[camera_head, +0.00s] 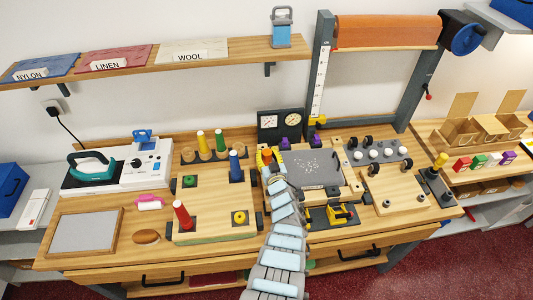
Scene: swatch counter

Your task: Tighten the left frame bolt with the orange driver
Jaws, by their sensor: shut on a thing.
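My arm reaches up from the bottom middle of the picture. My gripper (268,168) is at its far end, at the left edge of the dark grey plate on the bench. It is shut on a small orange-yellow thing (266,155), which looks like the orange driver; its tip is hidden. The tall grey frame with the orange roll (385,32) stands at the back right. Its left post (321,65) comes down behind the plate, with a yellow piece (318,120) at its foot. I cannot make out the left frame bolt for certain.
The dark grey plate (318,170) lies right of my gripper. A wooden board (212,205) with red and blue cones is left of my arm. A twin-dial box (281,122) stands close behind. A yellow-and-black tool (340,214) lies right of my arm.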

